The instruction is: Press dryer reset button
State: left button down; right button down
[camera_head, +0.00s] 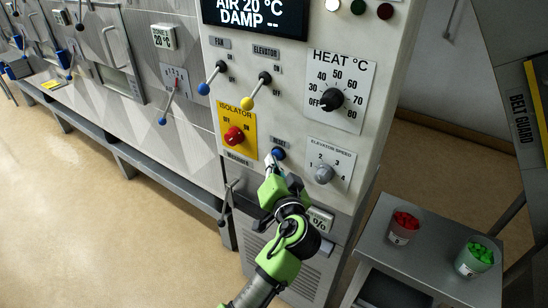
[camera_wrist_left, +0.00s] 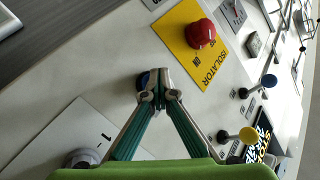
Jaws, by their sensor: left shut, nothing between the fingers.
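The blue reset button (camera_head: 278,153) is on the lower part of the dryer's control panel, under a small "RESET" label. My left gripper (camera_head: 269,160) is shut and empty, with its fingertips at the button in the head view. In the left wrist view the closed fingertips (camera_wrist_left: 158,88) lie over the blue button (camera_wrist_left: 143,80) and partly hide it. I cannot tell whether they touch it. My right gripper is not in view.
The red isolator knob (camera_head: 234,135) on its yellow plate is just left of the button. The grey elevator speed knob (camera_head: 323,174) is to its right. Fan and elevator levers (camera_head: 247,102) stick out above. A side table (camera_head: 453,273) holds two cups.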

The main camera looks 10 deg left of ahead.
pick_arm(q)
jog(key=shift+s+a, duration=0.3)
jog(key=shift+s, duration=0.65)
jog(key=s, duration=0.1)
jog(key=s+a, duration=0.1)
jog(key=s, duration=0.1)
jog(key=s+p, duration=0.1)
jog(key=shift+s+a, duration=0.35)
jog(key=shift+f, duration=0.1)
